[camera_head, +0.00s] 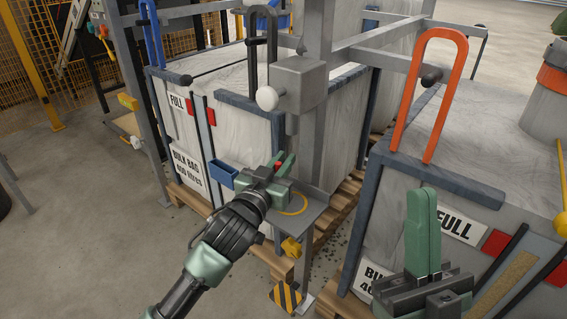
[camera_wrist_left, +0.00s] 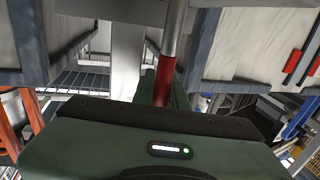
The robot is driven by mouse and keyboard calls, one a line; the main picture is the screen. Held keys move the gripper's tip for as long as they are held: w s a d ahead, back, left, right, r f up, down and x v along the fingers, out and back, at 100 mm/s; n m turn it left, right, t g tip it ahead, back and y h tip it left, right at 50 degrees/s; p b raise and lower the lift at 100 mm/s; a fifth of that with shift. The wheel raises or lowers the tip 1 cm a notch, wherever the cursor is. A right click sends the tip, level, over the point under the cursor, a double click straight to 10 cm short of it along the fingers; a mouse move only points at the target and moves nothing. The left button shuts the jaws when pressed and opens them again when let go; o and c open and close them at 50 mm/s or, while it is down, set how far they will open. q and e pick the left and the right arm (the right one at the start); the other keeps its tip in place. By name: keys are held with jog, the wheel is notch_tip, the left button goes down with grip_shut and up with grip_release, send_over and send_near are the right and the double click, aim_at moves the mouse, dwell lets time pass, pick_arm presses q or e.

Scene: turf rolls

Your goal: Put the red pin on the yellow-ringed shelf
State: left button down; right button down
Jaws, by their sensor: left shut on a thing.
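The red pin (camera_wrist_left: 163,82) shows in the left wrist view as a red sleeve below a grey metal shaft, between my gripper's fingers. In the head view a small red part (camera_head: 279,165) shows at the fingertips. My left gripper (camera_head: 284,163) is shut on the pin, just above the small grey shelf (camera_head: 313,212) on the post. A yellow ring (camera_head: 295,206) is on that shelf, partly hidden by my gripper. I cannot tell whether the pin touches the shelf. My right gripper (camera_head: 423,235) is at the lower right; its finger opening cannot be made out.
A grey post with a box (camera_head: 300,82) and white knob (camera_head: 267,98) rises beside the shelf. Bulk bags (camera_head: 240,128) stand on pallets, with blue and orange (camera_head: 401,130) loops. A blue holder (camera_head: 222,174) is left of my left gripper. Floor (camera_head: 90,240) at left is clear.

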pick_arm(q)
jog(key=c, duration=1.7)
grip_release()
jog(key=shift+f, duration=0.1)
